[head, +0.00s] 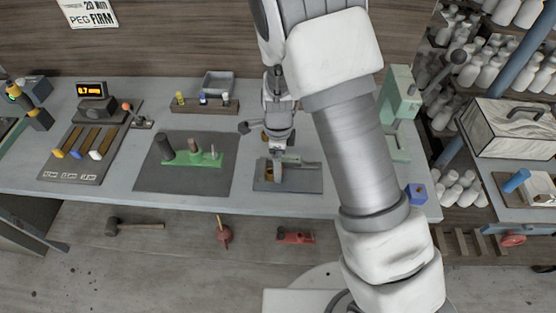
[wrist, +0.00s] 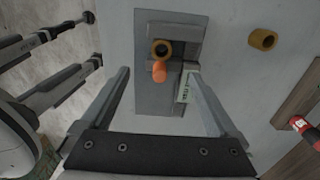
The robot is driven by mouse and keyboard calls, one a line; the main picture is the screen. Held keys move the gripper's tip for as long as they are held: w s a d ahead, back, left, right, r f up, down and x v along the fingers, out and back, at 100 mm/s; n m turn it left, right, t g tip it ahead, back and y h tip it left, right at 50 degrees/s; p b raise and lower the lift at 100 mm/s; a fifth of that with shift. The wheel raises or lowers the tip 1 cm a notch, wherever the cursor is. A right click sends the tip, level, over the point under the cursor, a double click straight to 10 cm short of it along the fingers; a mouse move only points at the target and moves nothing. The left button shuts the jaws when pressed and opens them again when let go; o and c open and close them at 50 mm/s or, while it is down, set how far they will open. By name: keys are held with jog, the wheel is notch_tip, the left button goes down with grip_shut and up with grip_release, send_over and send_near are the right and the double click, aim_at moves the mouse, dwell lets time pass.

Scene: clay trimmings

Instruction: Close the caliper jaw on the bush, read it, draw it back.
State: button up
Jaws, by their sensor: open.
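The caliper's grey base plate (wrist: 158,100) lies on the bench, and it also shows in the head view (head: 310,178). A brown ring-shaped bush (wrist: 162,49) sits on it. An orange knob (wrist: 159,72), seemingly on the caliper's jaw, lies just below the bush in the wrist view; I cannot tell whether they touch. A pale green block with lettering (wrist: 187,86) is beside it, too small to read. My gripper (wrist: 158,73) is open above the caliper, fingers either side of the knob, holding nothing. In the head view my gripper (head: 277,150) hides much of the caliper.
A second brown bush (wrist: 262,40) lies on the bench to the right in the wrist view. A dark mat (head: 190,182) with a green fixture is left of the caliper. A lit display (head: 91,88) stands at the left. A green press (head: 400,98) stands right of my arm.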

notch_tip(320, 180, up, 6)
jog(key=p, duration=0.4)
jog(key=shift+r, duration=0.15)
dwell(0.9)
jog(key=shift+d+r, duration=0.1)
jog(key=shift+r, duration=0.3)
jog(key=s+d+r+n+t+y, duration=0.1)
jog(key=s+d+r+n, duration=0.25)
jog(key=r, duration=0.55)
jog(key=s+d+r+n+t+y, duration=0.15)
jog(key=d+r+n, duration=0.3)
jog(key=r, duration=0.55)
jog(key=s+d+r+n+t+h+b, duration=0.1)
jog(key=s+d+r+n, duration=0.2)
jog(key=s, duration=0.4)
jog(key=s+d+r+n+t+h+b, duration=0.1)
jog(key=s+d+r+n+t, duration=0.1)
jog(key=s+d+r+n, duration=0.2)
jog(key=s+n, duration=0.2)
jog(key=n, duration=0.1)
jog(key=shift+s+d+r, duration=0.15)
jog(key=shift+s+r, duration=0.25)
